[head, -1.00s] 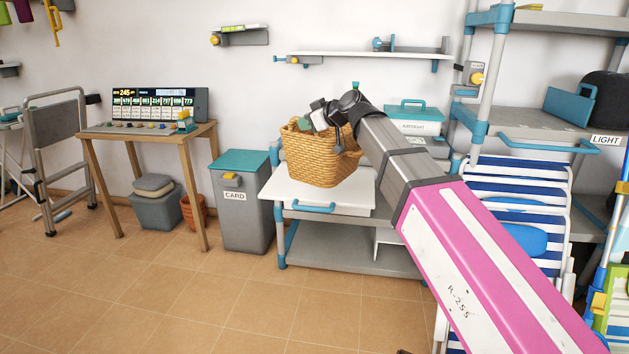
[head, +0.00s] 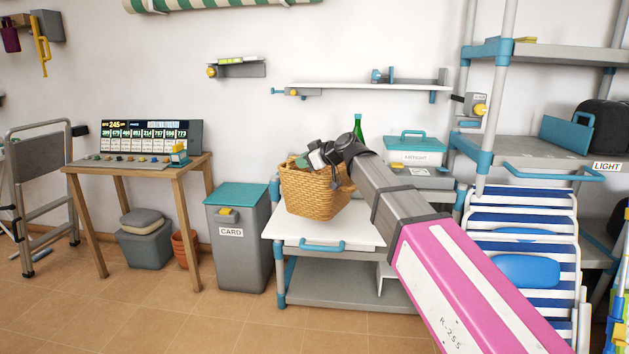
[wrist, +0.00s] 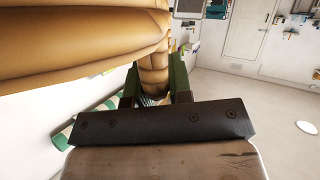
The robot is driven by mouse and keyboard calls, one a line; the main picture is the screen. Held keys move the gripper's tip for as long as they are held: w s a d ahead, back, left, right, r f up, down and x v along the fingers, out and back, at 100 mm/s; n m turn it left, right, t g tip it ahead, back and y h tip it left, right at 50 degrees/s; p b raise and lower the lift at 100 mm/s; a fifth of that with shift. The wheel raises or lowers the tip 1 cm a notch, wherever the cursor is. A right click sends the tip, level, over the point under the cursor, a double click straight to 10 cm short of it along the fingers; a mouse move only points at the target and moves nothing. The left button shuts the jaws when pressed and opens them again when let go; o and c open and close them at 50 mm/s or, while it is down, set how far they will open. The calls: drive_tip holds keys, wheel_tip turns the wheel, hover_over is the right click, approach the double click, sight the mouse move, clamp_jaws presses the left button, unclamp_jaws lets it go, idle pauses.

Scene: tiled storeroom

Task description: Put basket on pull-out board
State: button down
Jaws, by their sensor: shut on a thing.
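A woven tan basket (head: 315,193) is in the middle of the head view, over the white pull-out board (head: 368,228) with its blue front handle. I cannot tell if the basket's bottom touches the board. My gripper (head: 318,156) is at the basket's top rim. In the wrist view, the green fingers of my gripper (wrist: 153,88) are shut around an upright part of the basket's handle (wrist: 153,62), and the basket (wrist: 75,35) fills the upper left. The basket looks close to upright. Its right side is partly hidden by my arm.
Behind the basket stand a green bottle (head: 357,128) and a blue-lidded box (head: 415,150). A wall shelf (head: 350,86) hangs above. A grey card bin (head: 237,250) stands left of the board, striped folded chairs (head: 525,225) to the right. Floor in front is clear.

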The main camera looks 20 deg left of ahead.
sight(325, 179)
drive_tip(key=shift+w+d+f, duration=0.2)
drive_tip(key=shift+w+f, duration=0.6)
drive_tip(key=shift+f, duration=0.35)
drive_tip(key=shift+w+d+f, duration=0.15)
drive_tip(key=shift+w+f, duration=0.65)
drive_tip(key=shift+f, duration=0.4)
drive_tip(key=shift+w+d+f, duration=0.2)
drive_tip(key=shift+w+f, duration=0.6)
drive_tip(key=shift+f, duration=0.35)
drive_tip(key=c, duration=1)
unclamp_jaws()
drive_tip(key=shift+c, duration=0.2)
drive_tip(key=shift+d, duration=0.1)
drive_tip(key=v, duration=1.2)
